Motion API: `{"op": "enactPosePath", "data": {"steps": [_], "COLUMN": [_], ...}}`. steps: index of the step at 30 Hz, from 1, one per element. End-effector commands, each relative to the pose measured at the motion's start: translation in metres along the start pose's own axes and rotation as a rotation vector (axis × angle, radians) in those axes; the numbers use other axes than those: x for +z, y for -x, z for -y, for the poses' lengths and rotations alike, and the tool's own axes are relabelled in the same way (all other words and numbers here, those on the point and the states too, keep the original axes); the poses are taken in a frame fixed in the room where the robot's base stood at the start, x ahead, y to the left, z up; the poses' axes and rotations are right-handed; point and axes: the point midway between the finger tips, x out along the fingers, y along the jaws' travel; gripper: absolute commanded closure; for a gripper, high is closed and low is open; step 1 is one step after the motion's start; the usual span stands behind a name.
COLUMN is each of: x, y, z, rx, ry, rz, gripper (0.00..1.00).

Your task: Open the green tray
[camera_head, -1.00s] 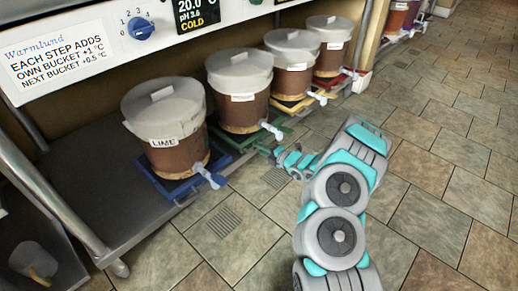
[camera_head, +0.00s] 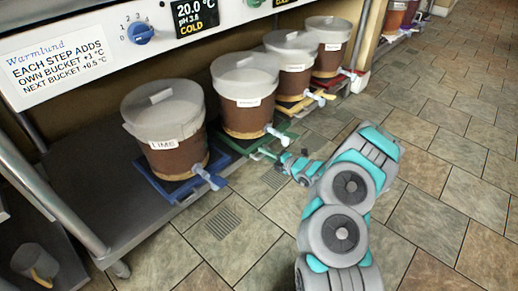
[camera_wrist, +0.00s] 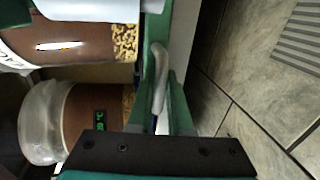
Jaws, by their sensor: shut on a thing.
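The green tray (camera_head: 244,148) is under the second bucket from the left, low along the rack, and is pulled out a little from the rack. Its bucket (camera_head: 243,112) is brown with a pale grey lid and stands on it. My gripper (camera_head: 279,160) is at the tray's front, low over the floor. In the wrist view my gripper (camera_wrist: 163,98) is shut around a pale bar-like handle (camera_wrist: 160,70) beside the tray's green front edge (camera_wrist: 182,40). The far end of the grip is partly hidden.
A blue tray (camera_head: 166,190) with the LIME bucket (camera_head: 172,157) stands to the left. A yellow tray (camera_head: 298,105) and a red tray (camera_head: 336,80) with buckets stand beyond. The tiled floor (camera_head: 440,150) in front is clear, with a floor drain grate (camera_head: 222,222).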

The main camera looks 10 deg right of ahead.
Motion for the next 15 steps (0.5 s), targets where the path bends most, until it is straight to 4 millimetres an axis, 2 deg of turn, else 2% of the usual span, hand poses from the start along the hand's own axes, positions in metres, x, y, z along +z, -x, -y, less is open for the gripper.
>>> {"op": "enactPosePath", "data": {"steps": [1, 15], "x": [0.001, 0.001], "y": [0.013, 0.141], "z": [0.0, 0.027], "rx": [-0.003, -0.007], "ry": [-0.006, -0.005], "rz": [0.004, 0.005], "gripper": [1.0, 1.0]}}
